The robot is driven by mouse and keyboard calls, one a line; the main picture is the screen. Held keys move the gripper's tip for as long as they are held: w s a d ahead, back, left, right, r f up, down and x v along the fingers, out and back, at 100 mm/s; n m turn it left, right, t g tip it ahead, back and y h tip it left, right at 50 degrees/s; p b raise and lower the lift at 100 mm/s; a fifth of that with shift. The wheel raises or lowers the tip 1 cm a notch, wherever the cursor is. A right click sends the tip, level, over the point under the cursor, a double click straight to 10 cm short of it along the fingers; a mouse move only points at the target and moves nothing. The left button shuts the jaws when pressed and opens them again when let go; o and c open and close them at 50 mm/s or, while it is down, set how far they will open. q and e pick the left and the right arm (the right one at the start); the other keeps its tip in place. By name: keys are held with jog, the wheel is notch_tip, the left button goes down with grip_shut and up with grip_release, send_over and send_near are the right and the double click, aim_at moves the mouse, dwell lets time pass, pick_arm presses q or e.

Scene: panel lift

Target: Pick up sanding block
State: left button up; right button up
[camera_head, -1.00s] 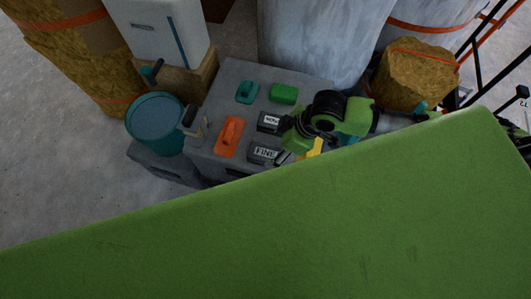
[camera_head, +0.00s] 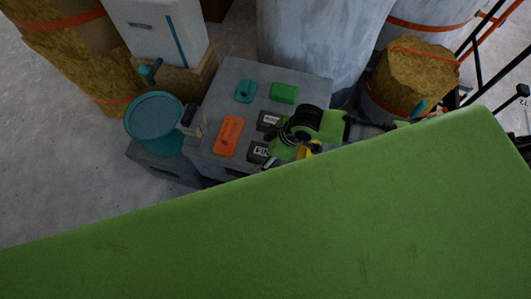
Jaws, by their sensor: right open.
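Several blocks lie on top of a grey box (camera_head: 236,72). A dark block labelled FINE (camera_head: 258,152) sits near the front, partly covered by my right gripper. A second dark labelled block (camera_head: 268,121) lies behind it. An orange block (camera_head: 229,136) lies to the left, with a green block (camera_head: 284,93) and a teal block (camera_head: 245,91) at the back. My right gripper (camera_head: 270,162) is open and low at the front right of the FINE block. Whether it touches the block I cannot tell. My left gripper is not in view.
A large green panel (camera_head: 300,220) fills the foreground and hides the front of the box. A yellow thing (camera_head: 316,147) shows beside my right gripper. A teal bucket (camera_head: 155,118) stands left of the box. Insulation rolls (camera_head: 405,75) and wrapped columns stand behind.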

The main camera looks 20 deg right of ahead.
aim_at(261, 151)
jog(key=shift+f, duration=0.25)
dwell(0.4)
jog(key=c, duration=1.4)
notch_tip(261, 151, up, 4)
jog(key=shift+f, duration=0.25)
jog(key=s+a+r+p, duration=0.1)
jog(key=s+a+r, duration=0.3)
jog(key=s+r, duration=0.6)
jog(key=s, duration=0.3)
jog(key=shift+s, duration=0.25)
